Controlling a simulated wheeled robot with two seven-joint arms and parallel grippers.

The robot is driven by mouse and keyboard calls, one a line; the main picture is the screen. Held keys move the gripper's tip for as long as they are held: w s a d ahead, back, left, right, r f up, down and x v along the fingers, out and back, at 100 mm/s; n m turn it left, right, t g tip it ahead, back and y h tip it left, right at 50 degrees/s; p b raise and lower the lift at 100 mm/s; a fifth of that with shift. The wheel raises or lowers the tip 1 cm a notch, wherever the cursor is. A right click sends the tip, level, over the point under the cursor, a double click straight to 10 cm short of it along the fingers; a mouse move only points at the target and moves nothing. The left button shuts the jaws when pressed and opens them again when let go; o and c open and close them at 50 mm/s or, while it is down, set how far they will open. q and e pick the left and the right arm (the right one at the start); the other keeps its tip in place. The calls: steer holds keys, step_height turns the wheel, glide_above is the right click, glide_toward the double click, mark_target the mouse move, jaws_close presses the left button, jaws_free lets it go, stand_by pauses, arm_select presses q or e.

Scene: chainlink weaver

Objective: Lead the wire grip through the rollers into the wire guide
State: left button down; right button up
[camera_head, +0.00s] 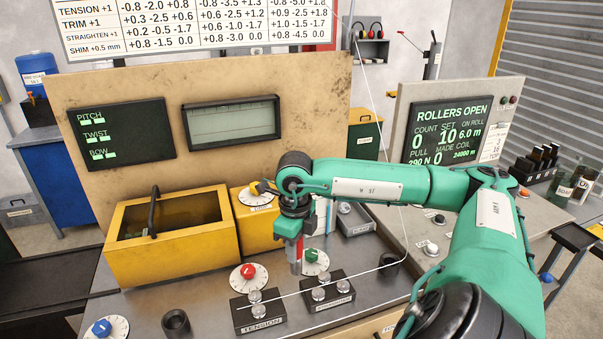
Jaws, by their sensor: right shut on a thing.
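My right gripper (292,215) points down over the bench and is shut on a red-and-grey piece (297,250), which looks like the wire grip. Its lower end is just above the rollers. The tension rollers (256,303) stand on a black block at the front. A second roller block (320,290) is just to their right. A thin pale wire (371,90) comes down from the top, bends at the right and runs left across both blocks. I cannot tell whether it joins the held piece. Short black cylinders stand at front left (176,322) and right (388,264); I cannot tell which is the wire guide.
A yellow open-topped box (170,240) with a black handle stands at left. A red-knobbed dial (248,273), a green-knobbed dial (314,262) and a blue-knobbed dial (102,327) sit on the bench. The right-hand screen (447,132) reads ROLLERS OPEN.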

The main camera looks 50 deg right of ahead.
steer(key=w+a+p, duration=0.3)
steer(key=w+a, duration=0.2)
steer(key=a, duration=0.3)
steer(key=w+a+p, duration=0.4)
steer(key=w+a, duration=0.1)
steer(key=a, duration=0.4)
steer(key=shift+w+a+r, duration=0.2)
steer(key=shift+w+r, duration=0.15)
steer(key=shift+r, duration=0.05)
stand_by(0.5)
stand_by(0.3)
